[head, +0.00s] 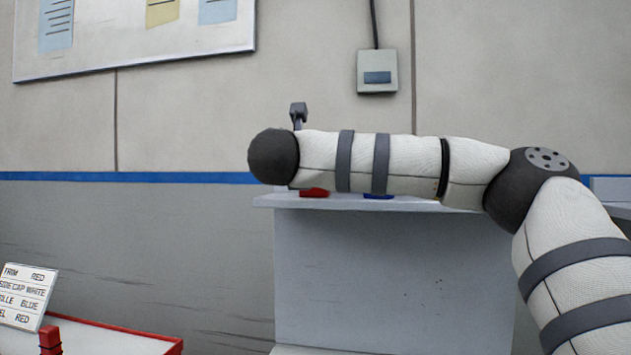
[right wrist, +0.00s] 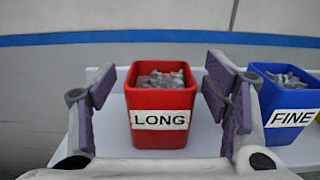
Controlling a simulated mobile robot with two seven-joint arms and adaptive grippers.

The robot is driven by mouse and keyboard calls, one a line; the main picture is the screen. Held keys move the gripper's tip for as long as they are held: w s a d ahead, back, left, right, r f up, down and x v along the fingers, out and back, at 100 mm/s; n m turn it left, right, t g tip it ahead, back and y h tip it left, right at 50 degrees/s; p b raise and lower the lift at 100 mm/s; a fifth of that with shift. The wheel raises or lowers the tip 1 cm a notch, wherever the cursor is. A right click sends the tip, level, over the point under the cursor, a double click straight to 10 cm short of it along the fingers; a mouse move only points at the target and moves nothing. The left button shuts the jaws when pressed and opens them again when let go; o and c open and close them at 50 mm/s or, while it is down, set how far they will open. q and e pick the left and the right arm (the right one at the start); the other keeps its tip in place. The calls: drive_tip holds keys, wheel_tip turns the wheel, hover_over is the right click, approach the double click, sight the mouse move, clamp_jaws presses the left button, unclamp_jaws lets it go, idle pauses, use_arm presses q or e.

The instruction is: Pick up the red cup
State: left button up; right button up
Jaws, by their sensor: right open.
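The red cup (right wrist: 160,105) stands upright in the right wrist view. It has a white label reading LONG and grey pieces inside. My right gripper (right wrist: 160,84) is open, with one finger on either side of the cup and visible space between each finger and the cup walls. In the head view only a low red part of the cup (head: 314,192) shows beneath my right arm, which hides the rest. My left gripper is not in view.
A blue cup (right wrist: 288,105) labelled FINE, also holding grey pieces, stands to the right of the red cup, close to the right finger. Both stand on a pale shelf (head: 415,206) in front of the wall. A red-edged table (head: 150,332) with a printed sign (head: 25,298) is at lower left.

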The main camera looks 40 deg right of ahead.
drive_tip(key=shift+w+d, duration=0.3)
drive_tip(key=shift+d, duration=0.2)
drive_tip(key=c, duration=1.3)
drive_tip(key=shift+a, duration=0.1)
drive_tip(key=shift+c, duration=0.2)
drive_tip(key=shift+r, duration=0.15)
